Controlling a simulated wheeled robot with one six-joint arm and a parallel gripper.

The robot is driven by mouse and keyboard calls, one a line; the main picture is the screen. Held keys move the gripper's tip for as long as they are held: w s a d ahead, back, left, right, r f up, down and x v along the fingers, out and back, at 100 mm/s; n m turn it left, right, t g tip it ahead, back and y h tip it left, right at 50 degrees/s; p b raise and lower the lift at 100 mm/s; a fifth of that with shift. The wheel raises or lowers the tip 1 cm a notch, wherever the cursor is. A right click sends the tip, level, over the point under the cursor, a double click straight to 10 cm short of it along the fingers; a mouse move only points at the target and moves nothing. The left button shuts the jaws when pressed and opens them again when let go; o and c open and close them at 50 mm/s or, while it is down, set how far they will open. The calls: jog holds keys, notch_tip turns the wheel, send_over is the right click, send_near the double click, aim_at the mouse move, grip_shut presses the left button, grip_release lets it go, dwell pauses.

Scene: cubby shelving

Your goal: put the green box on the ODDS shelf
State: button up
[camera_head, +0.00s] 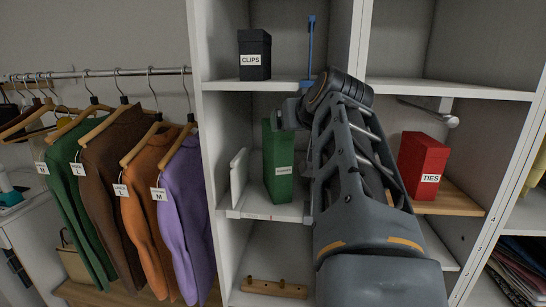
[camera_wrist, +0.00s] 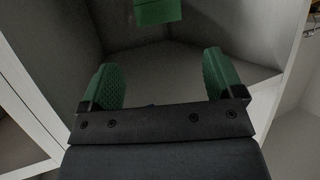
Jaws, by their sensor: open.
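The green box (camera_head: 279,165) stands upright in the middle cubby of the left shelf column, with a small white label too small to read. In the wrist view the green box (camera_wrist: 157,12) shows at the top edge, beyond the fingertips. My gripper (camera_wrist: 163,78) is open, with green textured pads wide apart and nothing between them. In the head view my arm reaches across the shelving, and my gripper (camera_head: 292,112) is by the upper right of the box, its fingers mostly hidden. No label reading ODDS is legible.
A black CLIPS box (camera_head: 254,55) and a blue upright item (camera_head: 311,50) stand on the shelf above. A white panel (camera_head: 238,178) is left of the green box. A red TIES box (camera_head: 423,165) stands at right. A wooden peg block (camera_head: 274,288) lies below. Clothes hang left.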

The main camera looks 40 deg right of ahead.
jog(key=w+a+f+n+g+y, duration=0.1)
jog(key=a+f+g+y, duration=0.1)
jog(key=a+f, duration=0.45)
jog(key=w+a+f+g+y, duration=0.1)
jog(key=a+f+y, duration=0.15)
jog(key=f, duration=0.75)
jog(key=s+a+f+n+g, duration=0.1)
jog(key=s+a+f+g, duration=0.2)
jog(key=a+f, duration=0.3)
jog(key=s+a+f+n+g, duration=0.2)
jog(key=s+a+f, duration=0.3)
jog(key=f, duration=0.8)
jog(key=shift+s+a+f+g, duration=0.3)
jog(key=shift+s+a+g, duration=0.1)
jog(key=shift+a, duration=0.1)
jog(key=shift+w, duration=0.1)
